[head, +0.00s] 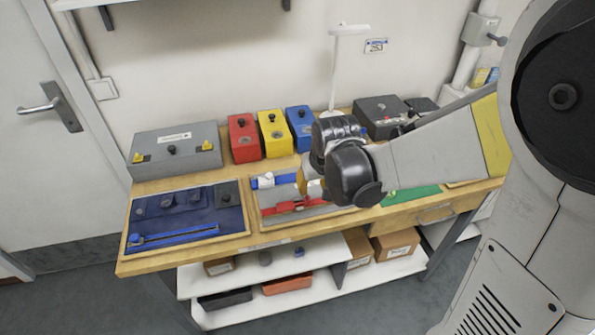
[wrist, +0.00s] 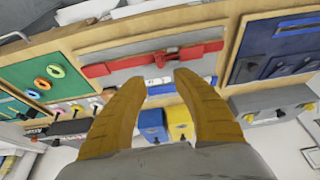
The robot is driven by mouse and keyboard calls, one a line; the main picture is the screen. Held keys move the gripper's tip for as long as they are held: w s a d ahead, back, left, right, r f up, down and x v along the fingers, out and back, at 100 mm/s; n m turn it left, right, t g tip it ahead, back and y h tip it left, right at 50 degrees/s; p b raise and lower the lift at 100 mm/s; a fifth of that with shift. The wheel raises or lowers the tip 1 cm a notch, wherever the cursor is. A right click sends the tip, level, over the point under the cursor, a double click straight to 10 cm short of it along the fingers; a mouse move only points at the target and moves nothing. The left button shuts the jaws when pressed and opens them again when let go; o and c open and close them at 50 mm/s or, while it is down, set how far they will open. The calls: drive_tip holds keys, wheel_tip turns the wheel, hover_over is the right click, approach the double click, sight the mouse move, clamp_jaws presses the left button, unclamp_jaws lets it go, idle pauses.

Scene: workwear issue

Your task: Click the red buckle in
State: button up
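The red buckle (wrist: 166,55) sits on a red strap (wrist: 115,67) across a grey board in the wrist view. In the head view the red strap (head: 283,209) lies along the near side of that board, and my gripper partly hides the buckle. Whether the buckle's halves are joined cannot be made out. My gripper (wrist: 157,82) is open and empty, its two orange fingers apart, with the buckle beyond their tips. In the head view my gripper (head: 308,186) hangs over the board, just behind the red strap.
A blue strap (head: 270,181) lies on the board's far side. A dark blue panel (head: 210,220) lies left. Red (head: 242,138), yellow (head: 274,134) and blue (head: 300,128) boxes stand behind, beside a grey box (head: 176,150). A white lamp (head: 337,70) rises at the back.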

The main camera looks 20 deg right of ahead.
sight(309, 198)
drive_tip(key=b+x, duration=0.3)
drive_tip(key=x, duration=0.6)
drive_tip(key=shift+w+f, duration=0.2)
drive_tip(key=shift+f, duration=0.1)
clamp_jaws()
